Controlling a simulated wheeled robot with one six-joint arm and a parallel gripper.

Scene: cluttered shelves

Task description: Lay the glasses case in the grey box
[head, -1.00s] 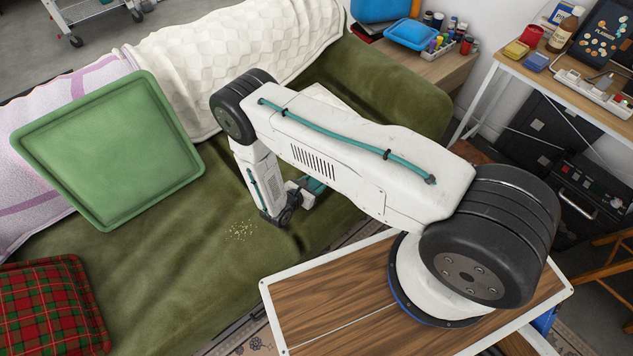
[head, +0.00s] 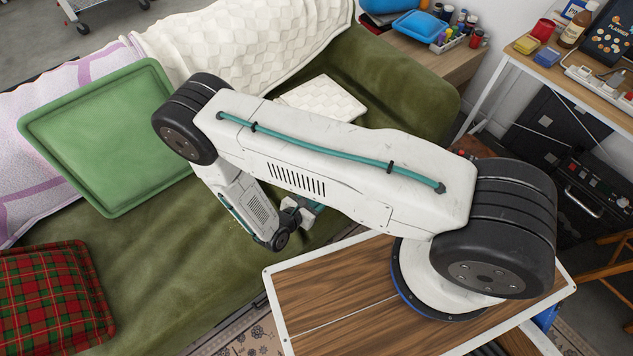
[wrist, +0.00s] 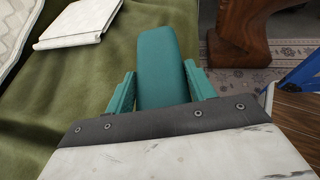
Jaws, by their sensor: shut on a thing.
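A teal, long, rounded case, which I take to be the glasses case (wrist: 165,62), is held between the two teal fingers of my gripper (wrist: 161,88) in the wrist view. It points away from me over the sofa's front edge. In the head view my gripper (head: 306,209) is small and partly hidden by my arm, above the green sofa seat, and the case can hardly be told apart there. I cannot make out a grey box in either view.
The green sofa (head: 150,260) carries a green tray-like cushion (head: 105,135), a tartan cushion (head: 50,300) and a white quilted square (head: 325,98). My wood-topped deck lies right of the gripper. A brown wooden leg (wrist: 240,30) stands on the patterned rug (wrist: 290,60).

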